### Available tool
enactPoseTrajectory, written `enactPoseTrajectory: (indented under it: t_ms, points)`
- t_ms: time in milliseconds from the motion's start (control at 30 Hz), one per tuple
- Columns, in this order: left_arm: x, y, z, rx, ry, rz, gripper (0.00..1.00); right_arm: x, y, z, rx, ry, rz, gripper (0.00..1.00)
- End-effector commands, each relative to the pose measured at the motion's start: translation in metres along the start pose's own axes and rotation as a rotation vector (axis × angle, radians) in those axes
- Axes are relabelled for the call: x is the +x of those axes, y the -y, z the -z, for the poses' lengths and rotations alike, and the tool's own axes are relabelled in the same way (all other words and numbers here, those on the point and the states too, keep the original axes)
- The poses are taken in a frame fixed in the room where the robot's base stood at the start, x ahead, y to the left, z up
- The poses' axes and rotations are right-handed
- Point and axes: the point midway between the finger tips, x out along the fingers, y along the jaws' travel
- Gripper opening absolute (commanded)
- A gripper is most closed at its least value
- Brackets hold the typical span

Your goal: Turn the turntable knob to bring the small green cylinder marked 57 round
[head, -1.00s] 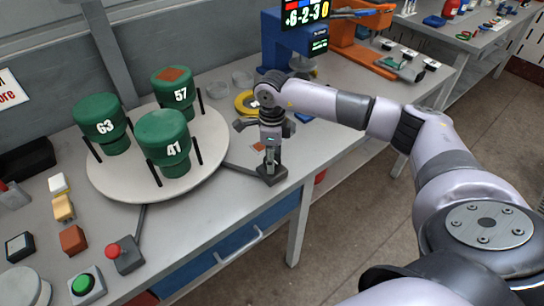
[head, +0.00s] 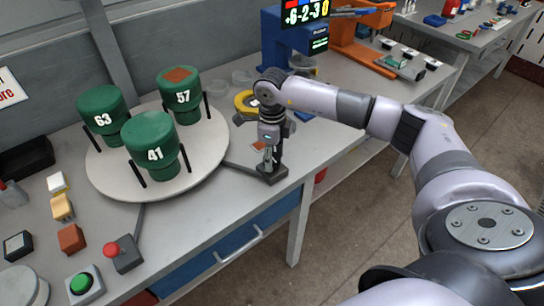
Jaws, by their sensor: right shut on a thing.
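The turntable (head: 205,155) is a round pale disc on the bench at left. The green cylinder marked 57 (head: 180,108) stands upright at its back right, with a brown square on top. The green cylinder marked 63 (head: 102,118) stands at the left and the one marked 41 (head: 152,150) at the front. My right gripper (head: 268,153) points down and is shut on the turntable knob, which it mostly hides above a small dark base (head: 272,176). My left gripper is out of view.
Dark posts stand up around the cylinders on the disc. A red-topped control box (head: 122,253), a green button box (head: 84,285) and small blocks (head: 71,238) lie at front left. A yellow ring (head: 246,103) and a blue machine (head: 287,40) stand behind my right gripper.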

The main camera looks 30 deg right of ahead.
Motion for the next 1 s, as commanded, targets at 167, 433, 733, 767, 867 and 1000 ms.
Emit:
enactPoseTrajectory:
  t_ms: [167, 433, 733, 767, 867, 1000]
  points:
    - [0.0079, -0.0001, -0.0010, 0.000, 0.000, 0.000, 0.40, 0.0014, 0.0005, -0.0002, 0.159, 0.002, 0.001, 0.14]
    - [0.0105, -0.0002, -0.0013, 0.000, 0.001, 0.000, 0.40, 0.0002, 0.0005, -0.0001, 0.291, 0.001, 0.001, 0.14]
    - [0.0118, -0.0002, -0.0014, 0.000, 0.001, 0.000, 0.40, 0.0003, 0.0004, 0.0000, 0.335, 0.000, 0.001, 0.14]
    - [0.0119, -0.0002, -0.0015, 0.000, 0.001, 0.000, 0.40, 0.0003, 0.0004, 0.0000, 0.340, 0.000, 0.001, 0.14]
    - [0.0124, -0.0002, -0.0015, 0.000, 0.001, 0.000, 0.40, 0.0004, 0.0005, 0.0001, 0.358, 0.000, 0.001, 0.14]
    - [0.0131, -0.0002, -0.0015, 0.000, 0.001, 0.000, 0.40, 0.0004, 0.0004, 0.0001, 0.382, 0.000, 0.001, 0.14]
